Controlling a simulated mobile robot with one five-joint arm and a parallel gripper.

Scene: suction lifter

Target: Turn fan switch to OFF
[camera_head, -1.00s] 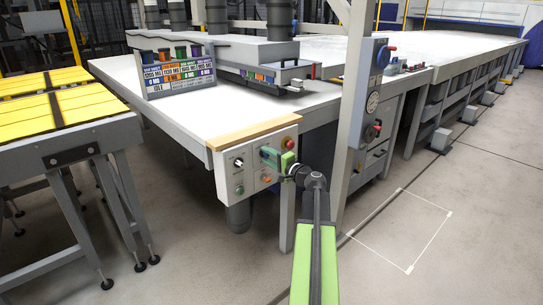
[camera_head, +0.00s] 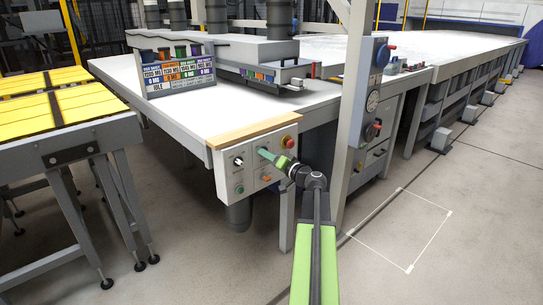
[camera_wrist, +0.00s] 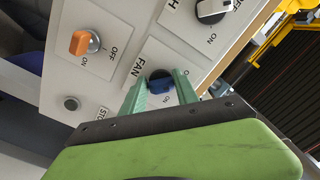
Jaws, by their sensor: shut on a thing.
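The knob's exact pointing direction is hard to tell. In the head view my gripper (camera_head: 269,156) reaches the white control panel (camera_head: 225,174) at the table's corner, and its fingers hide the fan switch.
An orange knob (camera_wrist: 80,43) with OFF and ON marks and a white knob (camera_wrist: 212,9) flank the fan switch. A dark stop button (camera_wrist: 72,103) is nearby. A red button (camera_head: 288,142) and a grey post (camera_head: 354,110) stand right of my gripper.

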